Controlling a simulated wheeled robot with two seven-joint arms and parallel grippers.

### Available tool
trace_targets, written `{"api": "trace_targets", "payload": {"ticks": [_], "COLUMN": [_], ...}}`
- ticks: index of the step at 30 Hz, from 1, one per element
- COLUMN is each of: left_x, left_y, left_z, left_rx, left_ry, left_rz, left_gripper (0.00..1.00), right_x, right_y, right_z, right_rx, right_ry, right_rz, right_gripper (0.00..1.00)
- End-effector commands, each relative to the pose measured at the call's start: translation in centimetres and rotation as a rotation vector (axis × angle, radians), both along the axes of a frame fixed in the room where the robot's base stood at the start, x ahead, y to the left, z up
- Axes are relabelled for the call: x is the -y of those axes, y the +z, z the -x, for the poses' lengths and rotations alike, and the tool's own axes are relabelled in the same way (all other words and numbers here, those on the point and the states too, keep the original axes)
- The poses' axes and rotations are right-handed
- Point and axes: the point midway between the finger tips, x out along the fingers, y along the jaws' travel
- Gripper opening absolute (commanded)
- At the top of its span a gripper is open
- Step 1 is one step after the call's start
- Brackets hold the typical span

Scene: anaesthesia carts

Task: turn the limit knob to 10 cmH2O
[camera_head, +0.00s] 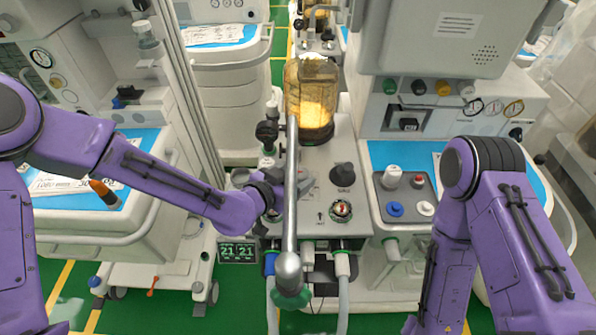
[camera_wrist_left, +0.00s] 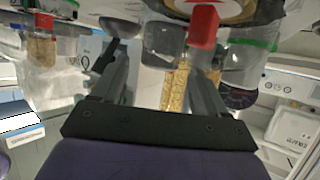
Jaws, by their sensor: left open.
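A black ribbed knob (camera_head: 267,132) stands on the left side of the breathing block, beside the amber canister. A second black knob (camera_head: 343,175) sits on the sloped grey panel. No scale is readable, so I cannot tell which is the limit knob or its setting. My left gripper (camera_head: 292,187) is at the panel's left part, below the ribbed knob and partly hidden by a metal rod. In the left wrist view its two fingers (camera_wrist_left: 160,88) are apart, with a grey block (camera_wrist_left: 163,45) beyond them. Contact cannot be told. My right gripper is out of sight.
A metal rod (camera_head: 291,215) with a ball end crosses in front of the panel. The amber canister (camera_head: 312,95) rises behind. A grey tray with caps (camera_head: 407,205) lies to the right. Pale hoses (camera_head: 342,265) hang below.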

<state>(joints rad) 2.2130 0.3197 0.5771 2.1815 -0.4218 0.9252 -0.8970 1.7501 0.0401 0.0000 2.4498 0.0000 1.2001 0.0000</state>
Motion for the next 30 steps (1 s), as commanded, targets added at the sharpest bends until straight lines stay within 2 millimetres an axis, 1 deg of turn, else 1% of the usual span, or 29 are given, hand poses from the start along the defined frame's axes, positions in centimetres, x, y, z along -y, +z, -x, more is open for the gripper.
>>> {"api": "trace_targets", "payload": {"ticks": [1,5,13,14,15,17,18,23,30], "left_x": [0.4,1.1,1.2,1.2,1.2,1.2,1.2,1.3,1.4], "left_y": [-0.2,-0.7,-0.8,-0.8,-0.8,-0.8,-0.8,-0.8,-0.8], "left_z": [-0.5,-1.4,-1.6,-1.6,-1.6,-1.6,-1.6,-1.5,-1.4], "left_rx": [-0.002,-0.001,0.000,0.000,0.000,0.000,0.000,-0.001,0.000], "left_ry": [0.000,-0.001,0.000,0.000,0.000,0.000,0.000,0.014,0.132], "left_rz": [-0.001,0.000,0.000,0.000,0.000,0.000,0.000,0.000,-0.001], "left_gripper": [0.74,0.74,0.74,0.64,0.51,0.31,0.18,0.17,0.18], "right_x": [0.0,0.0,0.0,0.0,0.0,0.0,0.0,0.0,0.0], "right_y": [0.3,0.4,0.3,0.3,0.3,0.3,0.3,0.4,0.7], "right_z": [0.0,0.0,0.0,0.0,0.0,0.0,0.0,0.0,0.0], "right_rx": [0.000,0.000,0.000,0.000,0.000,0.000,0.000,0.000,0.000], "right_ry": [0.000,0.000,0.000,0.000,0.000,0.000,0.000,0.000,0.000], "right_rz": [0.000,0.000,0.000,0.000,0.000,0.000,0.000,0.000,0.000], "right_gripper": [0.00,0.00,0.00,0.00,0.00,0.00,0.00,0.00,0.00]}}
